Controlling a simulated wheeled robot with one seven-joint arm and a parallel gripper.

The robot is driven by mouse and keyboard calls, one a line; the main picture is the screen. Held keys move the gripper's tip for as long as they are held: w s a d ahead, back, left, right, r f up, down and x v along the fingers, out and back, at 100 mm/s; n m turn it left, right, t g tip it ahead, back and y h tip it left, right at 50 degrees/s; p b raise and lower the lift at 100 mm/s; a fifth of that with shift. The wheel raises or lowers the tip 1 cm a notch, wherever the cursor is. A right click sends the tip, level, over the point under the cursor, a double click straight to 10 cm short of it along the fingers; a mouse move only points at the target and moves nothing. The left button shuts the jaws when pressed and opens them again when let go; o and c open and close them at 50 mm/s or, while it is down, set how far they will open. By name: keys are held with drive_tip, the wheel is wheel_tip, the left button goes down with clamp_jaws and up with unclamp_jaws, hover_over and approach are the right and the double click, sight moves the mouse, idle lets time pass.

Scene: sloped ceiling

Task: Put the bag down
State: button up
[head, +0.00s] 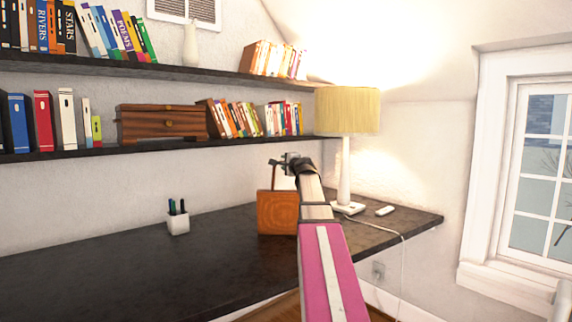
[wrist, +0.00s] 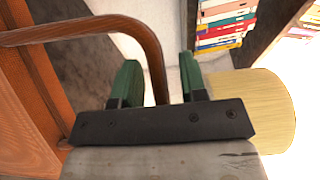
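The bag (head: 278,212) is an orange-brown, wood-textured box shape with a thin brown handle. It stands upright at the desk, its bottom edge appearing to meet the dark desktop; a small gap cannot be ruled out. My gripper (head: 284,163) is above the bag, at the top of its handle. In the wrist view, my gripper (wrist: 160,82) has its two green fingers apart. The curved handle (wrist: 146,40) passes between them, with space visible beside the right finger. The bag's body (wrist: 25,110) fills the left side there.
The dark desk (head: 120,265) is clear at left and front. A white pen cup (head: 178,223) stands left of the bag. A lit lamp (head: 346,170) and a small white object (head: 385,211) are at right. Shelves (head: 180,146) of books overhang the desk's back.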

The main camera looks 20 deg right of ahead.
drive_tip(key=shift+r, duration=0.1)
drive_tip(key=s+d, duration=0.1)
drive_tip(key=s, duration=1.1)
